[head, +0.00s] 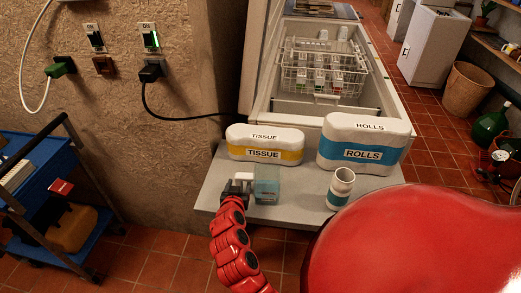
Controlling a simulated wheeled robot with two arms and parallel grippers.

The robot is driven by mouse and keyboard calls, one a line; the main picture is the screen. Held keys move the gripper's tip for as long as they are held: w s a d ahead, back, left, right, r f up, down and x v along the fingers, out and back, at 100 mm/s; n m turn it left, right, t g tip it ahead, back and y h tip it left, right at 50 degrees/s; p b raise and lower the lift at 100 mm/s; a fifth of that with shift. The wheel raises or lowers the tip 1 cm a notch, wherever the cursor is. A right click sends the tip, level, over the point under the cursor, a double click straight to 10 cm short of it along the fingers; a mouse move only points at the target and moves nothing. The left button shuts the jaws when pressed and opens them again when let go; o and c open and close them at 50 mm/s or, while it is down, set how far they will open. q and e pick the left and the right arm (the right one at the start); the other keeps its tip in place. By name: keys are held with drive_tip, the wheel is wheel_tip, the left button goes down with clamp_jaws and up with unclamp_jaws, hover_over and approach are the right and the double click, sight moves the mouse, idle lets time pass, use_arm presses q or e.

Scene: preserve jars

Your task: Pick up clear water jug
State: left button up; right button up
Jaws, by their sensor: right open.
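The clear water jug (267,184) looks like a see-through, bluish-green container. It stands upright on the grey shelf (297,207), in front of the tissue pack. My right gripper (240,185), dark and at the end of a red jointed arm, is open just left of the jug, at about its height. A small white piece shows between the gripper and the jug; I cannot tell whether it is the jug's handle or part of the gripper. Whether the fingers touch the jug cannot be told. My left gripper is not in view.
Behind the jug are a tissue pack (264,144) and a rolls pack (364,145). A white cup-like container (341,187) stands to the right on the shelf. An open chest with a wire basket (323,71) lies behind. A blue cart (45,175) is at left.

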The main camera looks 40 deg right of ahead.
sight(241, 179)
clamp_jaws()
drive_tip(key=shift+r, duration=0.1)
idle(0.4)
drive_tip(key=shift+r, duration=0.5)
drive_tip(key=r, duration=0.1)
drive_tip(key=d+r+b, duration=0.1)
drive_tip(key=shift+s+r, duration=0.15)
drive_tip(key=shift+r, duration=0.15)
drive_tip(key=s+d+b, duration=0.1)
drive_tip(key=s+d, duration=0.1)
drive_tip(key=d, duration=0.5)
drive_tip(key=s+d+r, duration=0.1)
drive_tip(key=s+d, duration=0.2)
drive_tip(key=d, duration=0.4)
drive_tip(key=shift+s+r+b, duration=0.2)
drive_tip(key=shift+b, duration=0.15)
